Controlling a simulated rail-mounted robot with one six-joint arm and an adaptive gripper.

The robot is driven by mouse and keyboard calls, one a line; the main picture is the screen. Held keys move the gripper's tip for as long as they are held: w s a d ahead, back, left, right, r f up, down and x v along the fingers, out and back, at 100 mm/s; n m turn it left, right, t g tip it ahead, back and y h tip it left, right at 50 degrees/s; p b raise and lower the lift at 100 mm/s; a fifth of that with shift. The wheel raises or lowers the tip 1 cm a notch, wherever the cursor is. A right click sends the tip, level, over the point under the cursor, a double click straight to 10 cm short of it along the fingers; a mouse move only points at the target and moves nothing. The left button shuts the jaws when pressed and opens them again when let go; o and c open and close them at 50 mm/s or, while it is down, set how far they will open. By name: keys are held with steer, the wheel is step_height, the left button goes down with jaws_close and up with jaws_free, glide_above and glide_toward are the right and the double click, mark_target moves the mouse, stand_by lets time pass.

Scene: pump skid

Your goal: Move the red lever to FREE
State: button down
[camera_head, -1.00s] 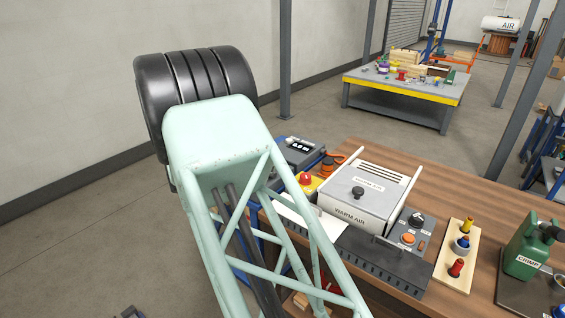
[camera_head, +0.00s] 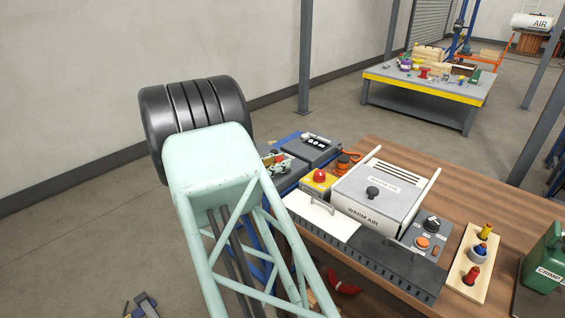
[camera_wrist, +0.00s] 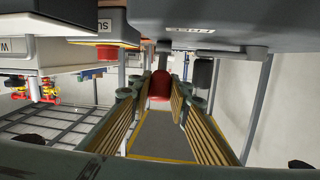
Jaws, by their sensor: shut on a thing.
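The red lever (camera_wrist: 160,86) shows in the wrist view as a red rounded handle, between the far ends of my two ribbed fingers. My gripper (camera_wrist: 161,98) is shut on it. A grey housing with an upside-down FREE label (camera_wrist: 188,30) is above and to the right of the lever. Another label beginning SU (camera_wrist: 104,25) is at the upper left, partly cut off. In the head view my pale green arm stands in front, and my gripper and the lever cannot be made out there.
A red button (camera_wrist: 105,52) on a yellow block is close left of the fingers in the wrist view. In the head view the WARM AIR unit (camera_head: 365,212) and a peg board (camera_head: 470,268) stand on the wooden bench. Open floor is at the left.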

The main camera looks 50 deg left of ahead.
steer(key=c, duration=2.4)
jaws_free()
steer(key=shift+s, duration=0.15)
steer(key=shift+s+d+r, duration=0.15)
steer(key=shift+s+r, duration=0.1)
steer(key=shift+s, duration=1.7)
steer(key=shift+s+d+r, duration=0.15)
steer(key=shift+s+r, duration=0.1)
steer(key=shift+s, duration=1.65)
steer(key=shift+s+d+r, duration=0.15)
steer(key=shift+s+r, duration=0.1)
steer(key=shift+s, duration=1.7)
